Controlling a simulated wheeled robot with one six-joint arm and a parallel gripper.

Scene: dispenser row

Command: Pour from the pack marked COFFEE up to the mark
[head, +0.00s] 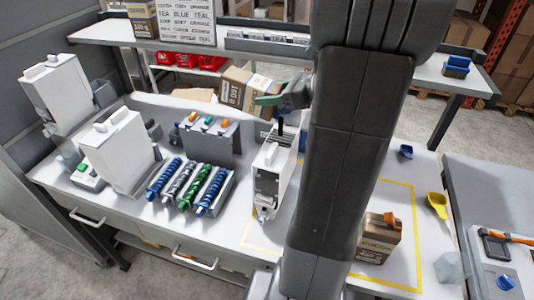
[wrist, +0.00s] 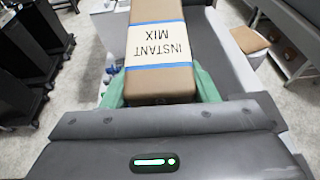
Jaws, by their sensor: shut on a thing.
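My gripper (wrist: 160,88) has its green fingers on both sides of a brown pack (wrist: 161,48). The pack's white label reads INSTANT MIX, upside down in the wrist view. In the head view the held pack (head: 234,88) is tilted in the air above the back of the bench, left of my arm, with its print upside down. I do not see the word COFFEE on it. A second brown pack (head: 377,240) with an orange cap stands at the front right; its label is too small to read surely. A narrow white hopper unit (head: 270,170) stands in mid-bench. No fill mark is legible.
Two white hoppers (head: 118,150) (head: 58,90) stand at the left. Several blue, grey and green augers (head: 190,188) lie in a rack. A yellow scoop (head: 438,204) and a blue cup (head: 405,151) are at the right. My arm hides mid-bench.

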